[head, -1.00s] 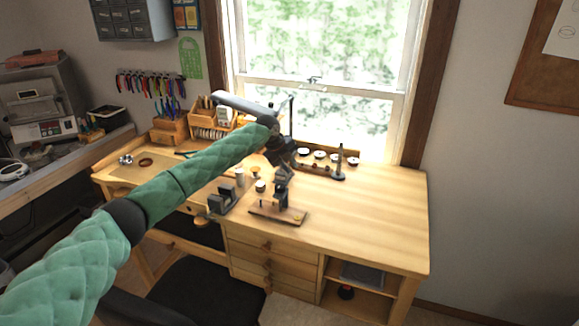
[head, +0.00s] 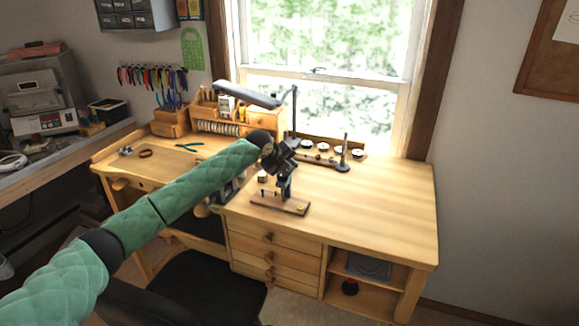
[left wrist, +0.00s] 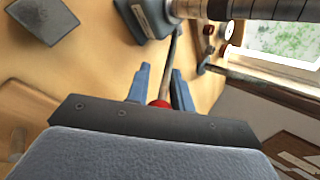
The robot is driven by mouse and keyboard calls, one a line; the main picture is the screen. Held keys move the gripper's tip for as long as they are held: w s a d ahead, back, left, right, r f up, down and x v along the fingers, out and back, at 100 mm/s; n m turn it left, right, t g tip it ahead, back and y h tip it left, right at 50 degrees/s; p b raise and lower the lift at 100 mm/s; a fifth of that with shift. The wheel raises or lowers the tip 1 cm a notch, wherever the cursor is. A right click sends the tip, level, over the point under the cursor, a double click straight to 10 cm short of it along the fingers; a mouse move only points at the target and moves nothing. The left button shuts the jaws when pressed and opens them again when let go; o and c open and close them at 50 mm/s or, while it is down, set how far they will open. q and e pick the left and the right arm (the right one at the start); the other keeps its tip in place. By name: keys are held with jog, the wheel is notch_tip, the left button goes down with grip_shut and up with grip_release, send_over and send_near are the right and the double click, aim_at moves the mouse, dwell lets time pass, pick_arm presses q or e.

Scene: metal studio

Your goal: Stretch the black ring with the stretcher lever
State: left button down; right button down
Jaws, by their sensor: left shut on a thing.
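The ring stretcher stands on a wooden base (head: 280,205) near the front middle of the bench in the head view. My left gripper (head: 286,168) is at its top, and my wrist hides part of it. In the left wrist view, my left gripper (left wrist: 158,88) is shut on the stretcher lever, with its red knob (left wrist: 160,103) between the blue fingers. The lever's thin grey rod (left wrist: 173,52) runs away from the fingers towards the stretcher's banded metal post (left wrist: 245,9). I cannot make out the black ring for sure. My right gripper is not in view.
The wooden bench (head: 380,205) is clear to the right of the stretcher. A desk lamp (head: 247,95) reaches over its back. A small stand with a post (head: 344,157) and several round dishes stand behind. Blue pliers (head: 189,147) lie at left.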

pick_arm(q)
jog(key=shift+s+f, duration=0.15)
jog(key=shift+f, duration=0.2)
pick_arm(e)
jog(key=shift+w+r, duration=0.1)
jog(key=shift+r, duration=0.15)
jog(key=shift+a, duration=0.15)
pick_arm(q)
jog(key=c, duration=1.3)
grip_release()
jog(key=shift+o, duration=0.2)
jog(key=shift+s+a+r, duration=0.15)
jog(key=shift+a+r, duration=0.15)
jog(key=shift+r, duration=0.05)
jog(key=b+v, duration=0.2)
jog(key=v, duration=0.4)
jog(key=shift+s+r+b, duration=0.25)
jog(key=shift+r+b, duration=0.05)
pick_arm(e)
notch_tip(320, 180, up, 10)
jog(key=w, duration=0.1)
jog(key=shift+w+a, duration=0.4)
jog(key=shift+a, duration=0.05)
pick_arm(q)
jog(key=shift+a, duration=0.1)
